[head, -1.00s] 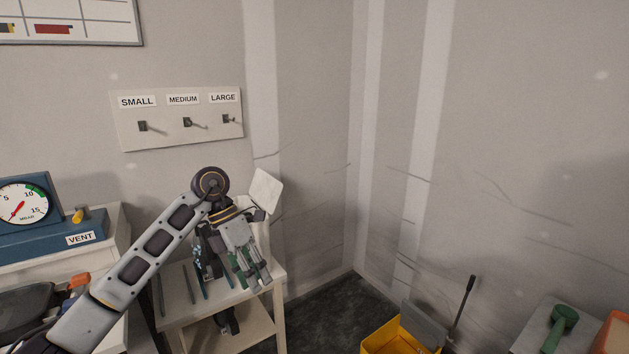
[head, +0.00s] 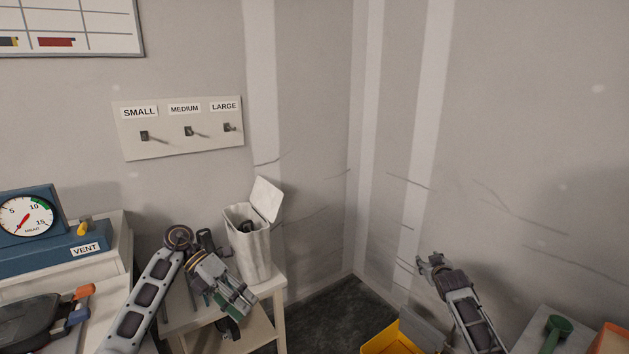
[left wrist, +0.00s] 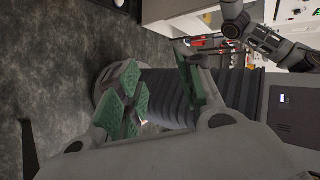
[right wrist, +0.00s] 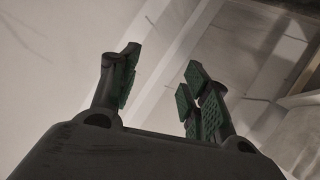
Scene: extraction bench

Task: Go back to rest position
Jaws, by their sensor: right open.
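My left gripper (head: 236,306) hangs low over the small white side table (head: 266,288), in front of the white bin. In the left wrist view its green-padded fingers (left wrist: 160,95) stand apart with nothing between them. My right gripper (head: 432,262) is raised at the lower right, in front of the bare wall. In the right wrist view its fingers (right wrist: 160,90) are apart and empty.
The white bin (head: 251,258) has its lid up and a dark thing inside. A yellow bucket (head: 385,343) and green-handled tool (head: 556,330) are at lower right.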

